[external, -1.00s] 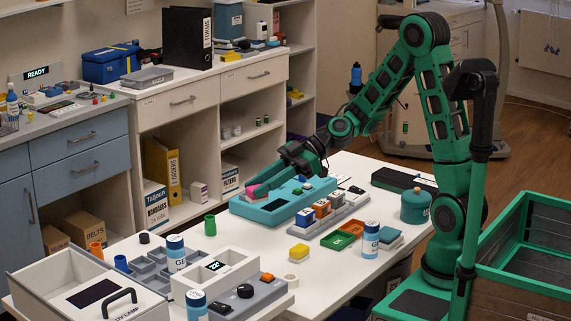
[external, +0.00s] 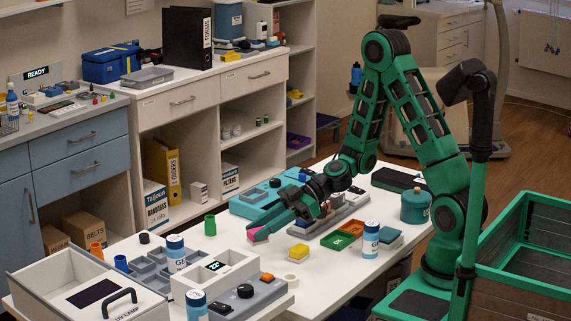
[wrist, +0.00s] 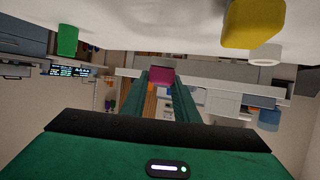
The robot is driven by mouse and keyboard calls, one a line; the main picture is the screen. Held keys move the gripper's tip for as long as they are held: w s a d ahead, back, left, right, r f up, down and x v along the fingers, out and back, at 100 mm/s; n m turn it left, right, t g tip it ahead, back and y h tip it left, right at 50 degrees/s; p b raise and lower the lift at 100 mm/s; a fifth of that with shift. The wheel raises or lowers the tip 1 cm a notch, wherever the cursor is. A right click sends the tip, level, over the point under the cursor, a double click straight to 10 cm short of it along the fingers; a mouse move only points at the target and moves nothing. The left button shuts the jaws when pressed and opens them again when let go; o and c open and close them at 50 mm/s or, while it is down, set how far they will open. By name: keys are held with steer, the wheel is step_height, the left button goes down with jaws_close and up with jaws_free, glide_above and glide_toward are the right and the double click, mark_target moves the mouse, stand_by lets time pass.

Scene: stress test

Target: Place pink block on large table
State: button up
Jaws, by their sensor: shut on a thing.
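The pink block (external: 256,236) is between the fingertips of my gripper (external: 262,230), which is shut on it. My gripper reaches low over the front-left part of the large white table (external: 228,233), left of the yellow block (external: 299,251). I cannot tell whether the block touches the tabletop. In the wrist view the pink block (wrist: 161,77) sits at the tips of the two green fingers, and the white tabletop (wrist: 160,25) fills the top of the picture.
A grey tray with coloured blocks is partly behind my arm. A white-capped bottle (external: 371,240) stands to the right. Bare tabletop lies around the block.

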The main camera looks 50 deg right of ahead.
mark_target(262, 243)
steer(key=shift+f, duration=2.3)
steer(key=o, duration=1)
steer(key=shift+f, duration=0.1)
steer(key=v, duration=1.2)
